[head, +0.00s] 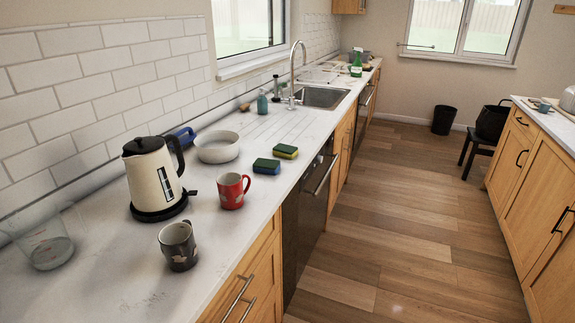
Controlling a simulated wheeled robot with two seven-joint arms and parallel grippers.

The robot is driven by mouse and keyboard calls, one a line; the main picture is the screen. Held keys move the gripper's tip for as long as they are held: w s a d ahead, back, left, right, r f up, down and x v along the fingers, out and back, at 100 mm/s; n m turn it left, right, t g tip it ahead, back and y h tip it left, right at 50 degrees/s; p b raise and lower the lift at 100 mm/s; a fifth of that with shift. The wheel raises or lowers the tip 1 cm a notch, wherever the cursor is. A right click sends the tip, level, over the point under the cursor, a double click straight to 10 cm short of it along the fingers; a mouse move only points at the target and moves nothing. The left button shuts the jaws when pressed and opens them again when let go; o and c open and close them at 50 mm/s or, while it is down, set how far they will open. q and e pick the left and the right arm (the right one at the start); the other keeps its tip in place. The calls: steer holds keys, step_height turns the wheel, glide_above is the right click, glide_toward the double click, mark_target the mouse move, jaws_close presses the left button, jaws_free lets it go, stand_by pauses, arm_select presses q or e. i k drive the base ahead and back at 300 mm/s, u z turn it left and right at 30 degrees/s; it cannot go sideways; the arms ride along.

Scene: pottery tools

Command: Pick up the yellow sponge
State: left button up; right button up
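A yellow sponge (285,152) with a dark green top lies flat on the white countertop (260,207), near its front edge in the head view. A similar blue sponge (266,167) with a dark green top lies just in front of it and to its left. Neither of my grippers is in view, and nothing touches the yellow sponge from above.
A red mug (231,191), a dark mug (178,246), a cream kettle (152,178), a white bowl (217,147) and a glass jug (45,241) stand on the counter. A sink (322,97) with a tall tap lies beyond. The wooden floor (400,220) is clear.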

mark_target(282, 150)
steer(key=z, duration=1.1)
steer(key=i, duration=1.6)
steer(key=u, duration=0.45)
